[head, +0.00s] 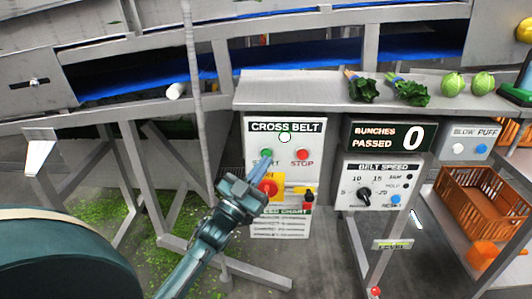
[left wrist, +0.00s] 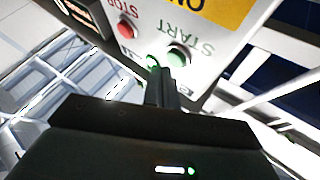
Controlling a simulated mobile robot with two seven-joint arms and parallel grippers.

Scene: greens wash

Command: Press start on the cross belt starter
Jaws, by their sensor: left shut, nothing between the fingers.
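The cross belt starter (head: 250,143) is a white panel in the middle of the head view. Its green start button (head: 266,154) is on the left and its red stop button (head: 303,154) on the right. A pale round lamp (head: 285,137) sits above them. My left gripper (head: 266,168) is shut and empty, its tips just below the start button. In the left wrist view the panel appears upside down, and the closed fingers (left wrist: 161,74) point close to the green start button (left wrist: 178,56). I cannot tell whether they touch it. My right gripper is not in view.
A red mushroom button (head: 267,187) on yellow lies right behind my left gripper. A belt speed panel (head: 379,172), a bunch counter (head: 388,134) and a blow puff panel (head: 470,146) stand to the right. Greens (head: 410,91) lie on the shelf above. An orange crate (head: 485,200) is at right.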

